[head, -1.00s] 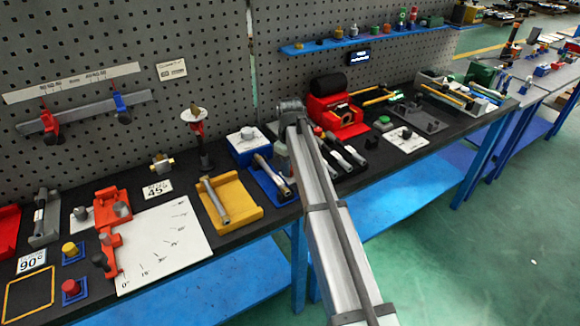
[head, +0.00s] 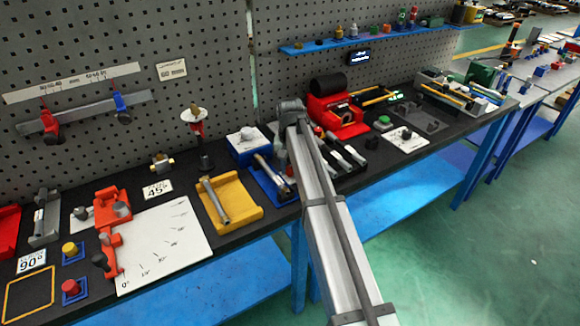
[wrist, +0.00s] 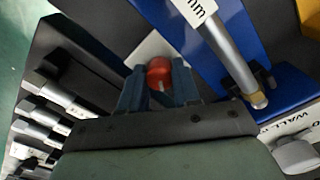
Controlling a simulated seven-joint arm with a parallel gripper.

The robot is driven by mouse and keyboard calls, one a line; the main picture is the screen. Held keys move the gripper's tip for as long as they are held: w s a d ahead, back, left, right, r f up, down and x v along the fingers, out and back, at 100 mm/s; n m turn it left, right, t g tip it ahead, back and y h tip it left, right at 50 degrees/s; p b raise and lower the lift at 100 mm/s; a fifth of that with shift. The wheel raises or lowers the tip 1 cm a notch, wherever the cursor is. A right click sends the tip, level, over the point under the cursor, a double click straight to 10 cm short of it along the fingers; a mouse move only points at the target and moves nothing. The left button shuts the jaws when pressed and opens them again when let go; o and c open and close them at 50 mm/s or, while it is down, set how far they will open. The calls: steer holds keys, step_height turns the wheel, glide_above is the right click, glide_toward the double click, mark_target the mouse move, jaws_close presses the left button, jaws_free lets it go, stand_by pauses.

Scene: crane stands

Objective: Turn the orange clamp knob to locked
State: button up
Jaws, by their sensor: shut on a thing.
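The orange-red clamp knob (wrist: 158,70) shows in the wrist view, above a small white plate (wrist: 153,46). My gripper (wrist: 158,76) has its two blue-grey fingers on either side of the knob and is shut on it. A small pale mark shows on the knob's near side. I cannot tell from it whether the knob stands at locked. In the head view my arm covers the knob and the gripper's fingers.
A blue tray (wrist: 228,30) with a silver rod tool (wrist: 232,62) lies close on the right in the wrist view. Several silver-and-black tools lie at the left. In the head view a yellow tray (head: 247,211) and a red machine (head: 338,116) stand on either side of my arm.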

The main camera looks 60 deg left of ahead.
mark_target(290, 167)
steer(key=shift+m, duration=1.1)
steer(key=o, duration=1.1)
steer(key=shift+c, duration=0.2)
step_height(290, 167, up, 14)
steer(key=shift+f, duration=0.15)
